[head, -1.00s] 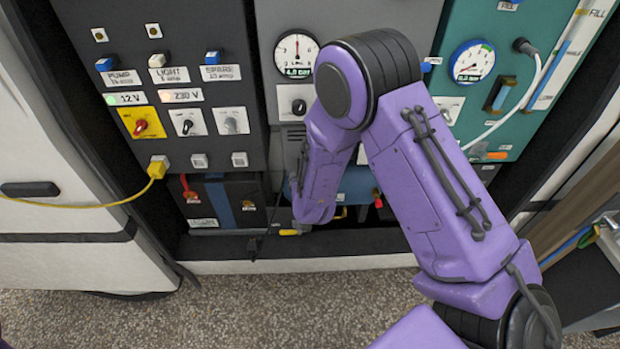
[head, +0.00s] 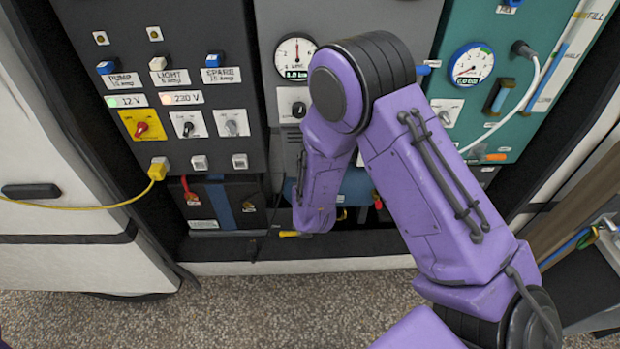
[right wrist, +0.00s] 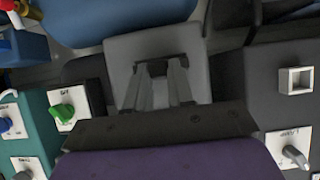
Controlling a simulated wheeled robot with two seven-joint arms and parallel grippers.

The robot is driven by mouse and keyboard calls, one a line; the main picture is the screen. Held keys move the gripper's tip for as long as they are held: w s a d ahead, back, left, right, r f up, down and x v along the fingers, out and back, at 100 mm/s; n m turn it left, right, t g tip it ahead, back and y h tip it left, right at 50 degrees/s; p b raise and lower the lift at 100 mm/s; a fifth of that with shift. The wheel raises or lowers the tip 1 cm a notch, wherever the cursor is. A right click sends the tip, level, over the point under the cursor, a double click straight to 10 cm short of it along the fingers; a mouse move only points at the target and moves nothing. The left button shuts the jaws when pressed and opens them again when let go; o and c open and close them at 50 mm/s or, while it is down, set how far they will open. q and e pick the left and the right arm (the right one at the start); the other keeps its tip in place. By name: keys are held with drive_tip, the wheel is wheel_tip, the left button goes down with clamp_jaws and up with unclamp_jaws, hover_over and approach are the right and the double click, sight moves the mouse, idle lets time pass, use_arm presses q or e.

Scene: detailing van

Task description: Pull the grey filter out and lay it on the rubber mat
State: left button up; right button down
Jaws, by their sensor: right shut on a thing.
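In the right wrist view, the grey filter (right wrist: 185,42) is a light grey block with a dark handle (right wrist: 160,66) on its near face. My right gripper (right wrist: 160,80) has its fingers at this handle and is shut on it. I cannot tell how far the filter sits in or out of its slot. In the head view, my purple right arm hides the filter and the right gripper. My left gripper is not in view. I cannot make out a rubber mat in either current view.
A dark switch panel (head: 160,95) stands left of my arm, and a teal panel (head: 478,120) with a gauge stands right. A yellow cable (head: 80,206) runs from the switch panel. A blue tank (right wrist: 120,20) lies beyond the filter. The speckled floor (head: 270,300) in front is clear.

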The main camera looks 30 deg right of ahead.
drive_tip(key=s+a+p, duration=0.1)
drive_tip(key=s+a, duration=0.2)
drive_tip(key=s, duration=0.3)
drive_tip(key=shift+a, duration=0.3)
idle(0.4)
